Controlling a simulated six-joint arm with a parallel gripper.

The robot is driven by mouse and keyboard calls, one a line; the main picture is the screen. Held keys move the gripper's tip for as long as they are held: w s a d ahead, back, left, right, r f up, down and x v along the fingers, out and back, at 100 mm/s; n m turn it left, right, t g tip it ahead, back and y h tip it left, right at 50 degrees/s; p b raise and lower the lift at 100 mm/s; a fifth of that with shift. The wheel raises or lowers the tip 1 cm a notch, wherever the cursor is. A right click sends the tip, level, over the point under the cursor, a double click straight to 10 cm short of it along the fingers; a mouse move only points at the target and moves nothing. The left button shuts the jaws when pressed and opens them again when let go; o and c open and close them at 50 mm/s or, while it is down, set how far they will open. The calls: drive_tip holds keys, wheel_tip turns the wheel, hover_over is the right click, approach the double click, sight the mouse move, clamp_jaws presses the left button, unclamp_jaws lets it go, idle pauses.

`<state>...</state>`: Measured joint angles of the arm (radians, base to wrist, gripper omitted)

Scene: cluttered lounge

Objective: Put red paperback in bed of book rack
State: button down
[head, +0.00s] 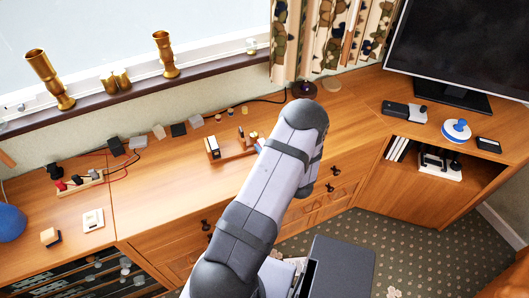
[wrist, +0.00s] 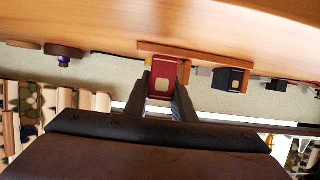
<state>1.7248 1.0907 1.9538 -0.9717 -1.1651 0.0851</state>
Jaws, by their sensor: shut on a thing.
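My gripper (wrist: 163,86) is shut on the red paperback (wrist: 162,76), a small red block with a pale square on its face, held between the two dark fingers in the wrist view. The wooden book rack (wrist: 190,54) shows right behind the book; I cannot tell whether the book touches it. In the head view the rack (head: 232,154) stands on the wooden counter, left of my arm, with a dark block with a pale label (head: 212,147) at its left end.
Several small dark and pale blocks (head: 178,129) line the wall side of the counter (head: 160,185). A round dark purple object (head: 304,89) stands beyond my arm. A television (head: 465,50) stands at the right. Bare counter lies in front of the rack.

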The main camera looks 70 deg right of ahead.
drive_tip(key=shift+r+b, duration=0.4)
drive_tip(key=shift+r, duration=3.1)
drive_tip(key=w+d+b, duration=0.1)
drive_tip(key=w+b, duration=0.3)
drive_tip(key=w, duration=0.2)
drive_tip(key=r+b, duration=0.2)
drive_tip(key=b, duration=0.3)
hover_over(230, 148)
drive_tip(key=shift+w+f, duration=0.1)
drive_tip(key=shift+f, duration=4.95)
drive_tip(key=shift+f, duration=0.2)
drive_tip(key=c, duration=1.8)
unclamp_jaws()
drive_tip(key=shift+o, duration=0.2)
